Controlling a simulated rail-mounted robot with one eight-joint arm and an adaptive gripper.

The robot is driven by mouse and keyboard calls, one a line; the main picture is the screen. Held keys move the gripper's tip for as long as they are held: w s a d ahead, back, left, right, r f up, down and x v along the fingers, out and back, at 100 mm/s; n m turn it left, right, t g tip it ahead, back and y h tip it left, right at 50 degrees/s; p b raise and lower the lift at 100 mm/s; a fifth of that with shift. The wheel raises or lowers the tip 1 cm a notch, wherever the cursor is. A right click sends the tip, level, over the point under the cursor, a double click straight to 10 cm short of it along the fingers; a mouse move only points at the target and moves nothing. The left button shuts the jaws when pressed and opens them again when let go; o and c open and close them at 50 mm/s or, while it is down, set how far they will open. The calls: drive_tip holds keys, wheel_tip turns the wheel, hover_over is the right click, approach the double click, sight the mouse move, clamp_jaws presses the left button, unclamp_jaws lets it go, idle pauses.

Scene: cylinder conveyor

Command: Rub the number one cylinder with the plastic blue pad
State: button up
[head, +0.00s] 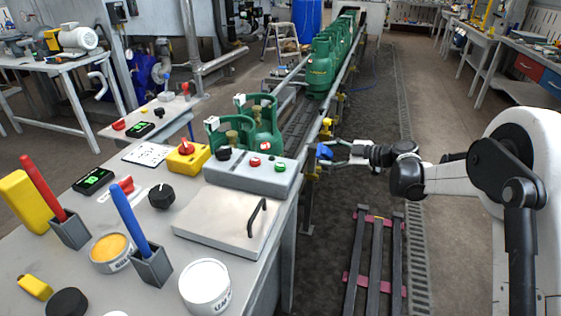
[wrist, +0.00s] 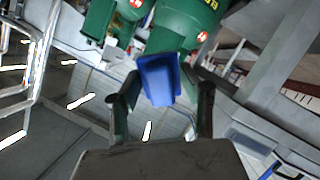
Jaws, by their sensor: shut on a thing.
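My gripper (head: 340,154) is shut on a blue pad (head: 323,151), over the right side of the conveyor. In the wrist view the pad (wrist: 160,80) sits between the two fingers of my gripper (wrist: 165,92). A large green cylinder (wrist: 184,25) with yellow lettering and a round red mark is just beyond the pad; I cannot tell whether they touch. Another green cylinder (wrist: 97,20) is left of it. In the head view two green cylinders (head: 264,124) (head: 222,140) stand near the control box, and several more (head: 322,68) stand along the conveyor. I cannot read which is number one.
A grey control box (head: 250,176) with buttons is on the near table (head: 150,225), with paint cans and blue and red markers in holders. The conveyor rail (head: 340,85) runs away to the back. A dark rack (head: 374,258) lies on the floor at right.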

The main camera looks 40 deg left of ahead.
sight(254, 143)
drive_tip(key=shift+s+a+f+n+g+y+b, duration=0.5)
drive_tip(key=shift+s+a+g, duration=0.5)
drive_tip(key=shift+a, duration=2.5)
drive_tip(key=shift+s+a+f+n+g+y+b, duration=0.45)
drive_tip(key=shift+s+a, duration=1)
drive_tip(key=shift+a, duration=2)
drive_tip(key=shift+s+a+f+n+g+y+b, duration=0.4)
drive_tip(key=shift+s+a+g+b, duration=0.65)
drive_tip(key=shift+a, duration=2.45)
drive_tip(key=shift+x, duration=1)
drive_tip(key=shift+r, duration=0.15)
drive_tip(key=shift+w+a, duration=0.15)
drive_tip(key=shift+w, duration=0.55)
drive_tip(key=shift+w+a, duration=0.15)
drive_tip(key=shift+w, duration=0.5)
drive_tip(key=w, duration=0.1)
drive_tip(key=w+a+b, duration=0.1)
drive_tip(key=w, duration=0.1)
drive_tip(key=shift+s, duration=0.1)
